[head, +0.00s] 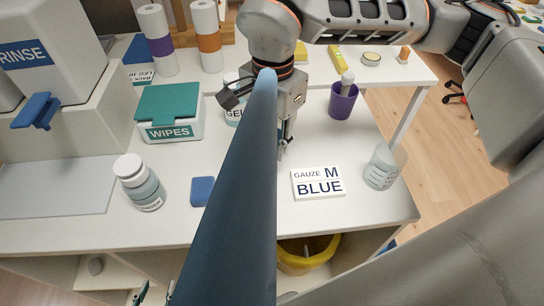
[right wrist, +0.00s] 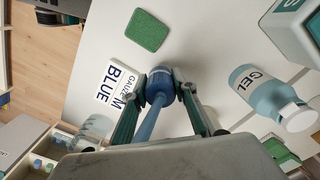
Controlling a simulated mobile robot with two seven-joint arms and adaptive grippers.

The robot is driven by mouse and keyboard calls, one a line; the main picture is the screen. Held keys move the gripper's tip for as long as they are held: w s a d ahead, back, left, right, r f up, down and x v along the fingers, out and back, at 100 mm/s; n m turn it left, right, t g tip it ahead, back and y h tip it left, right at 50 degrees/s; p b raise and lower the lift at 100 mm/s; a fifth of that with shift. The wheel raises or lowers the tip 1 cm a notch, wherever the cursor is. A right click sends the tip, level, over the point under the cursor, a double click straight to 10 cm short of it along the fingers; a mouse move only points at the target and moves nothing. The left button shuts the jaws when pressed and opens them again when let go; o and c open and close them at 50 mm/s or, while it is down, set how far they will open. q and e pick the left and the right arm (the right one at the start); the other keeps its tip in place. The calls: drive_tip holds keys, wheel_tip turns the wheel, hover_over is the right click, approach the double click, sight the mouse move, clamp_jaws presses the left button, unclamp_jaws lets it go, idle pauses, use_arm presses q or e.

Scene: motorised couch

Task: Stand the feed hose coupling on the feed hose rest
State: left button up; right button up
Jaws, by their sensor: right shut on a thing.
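The feed hose coupling (right wrist: 158,88) is a blue fitting with a dark round end and a light blue hose behind it. My right gripper (right wrist: 162,82) is shut on it above the white table in the right wrist view. In the head view the wide blue hose (head: 240,190) crosses the middle and hides most of the right gripper and its hold. My left gripper (head: 155,293) shows only as dark fingertips at the bottom edge, apart, with nothing seen between them. I cannot make out the feed hose rest for certain.
A gauze box (head: 318,183), clear cup (head: 384,167) and purple cup (head: 343,100) stand right of the hose. A wipes box (head: 169,115), white-capped bottle (head: 140,183) and blue pad (head: 202,191) are left. A gel bottle (right wrist: 268,95) and green pad (right wrist: 148,30) show near the coupling.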

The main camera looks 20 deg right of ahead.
sight(272, 168)
drive_tip(key=shift+f, duration=2.65)
drive_tip(key=o, duration=0.8)
drive_tip(key=shift+f, duration=0.15)
